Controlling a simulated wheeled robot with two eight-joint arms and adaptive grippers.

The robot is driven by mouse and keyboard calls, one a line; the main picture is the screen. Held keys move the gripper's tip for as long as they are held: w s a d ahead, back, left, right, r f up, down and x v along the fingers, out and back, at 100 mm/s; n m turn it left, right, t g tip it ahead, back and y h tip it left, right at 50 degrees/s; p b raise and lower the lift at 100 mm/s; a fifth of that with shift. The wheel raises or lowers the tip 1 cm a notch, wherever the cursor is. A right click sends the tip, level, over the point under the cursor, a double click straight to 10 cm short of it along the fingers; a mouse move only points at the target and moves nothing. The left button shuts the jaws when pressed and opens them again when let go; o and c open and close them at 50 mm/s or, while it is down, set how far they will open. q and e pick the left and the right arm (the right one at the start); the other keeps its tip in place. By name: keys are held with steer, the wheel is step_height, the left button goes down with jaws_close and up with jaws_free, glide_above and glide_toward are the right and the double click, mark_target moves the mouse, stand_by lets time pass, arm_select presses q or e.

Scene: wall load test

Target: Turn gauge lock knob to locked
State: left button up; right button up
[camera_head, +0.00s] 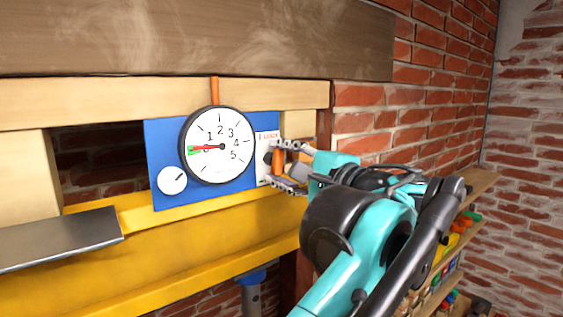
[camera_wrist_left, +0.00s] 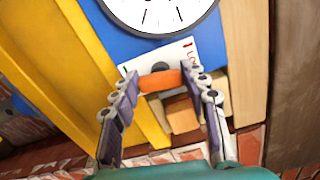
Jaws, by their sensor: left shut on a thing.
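The gauge lock knob (camera_head: 278,161) has an orange grip on a dark round base, at the right end of the blue panel (camera_head: 160,135). Its grip looks roughly upright in the head view. My left gripper (camera_head: 273,168) is shut on it, one finger above and one below. In the left wrist view the orange grip (camera_wrist_left: 160,81) lies between both fingers. A white label (camera_head: 268,137) with red lettering reading LOCK sits above the knob; its lower part is partly hidden. The round white gauge (camera_head: 220,152) has its red needle pointing left, near a green mark. My right gripper is not in view.
A small white dial (camera_head: 172,180) sits at the panel's lower left. A yellow beam (camera_head: 180,245) runs below the panel and a grey plate (camera_head: 60,237) juts out at left. Shelves with coloured items (camera_head: 455,245) stand at right by the brick wall.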

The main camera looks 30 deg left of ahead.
arm_select(q)
steer(key=shift+n, duration=0.9)
steer(key=shift+f, duration=0.1)
steer(key=o, duration=1.2)
steer(key=shift+d, duration=0.1)
steer(key=v, duration=1.2)
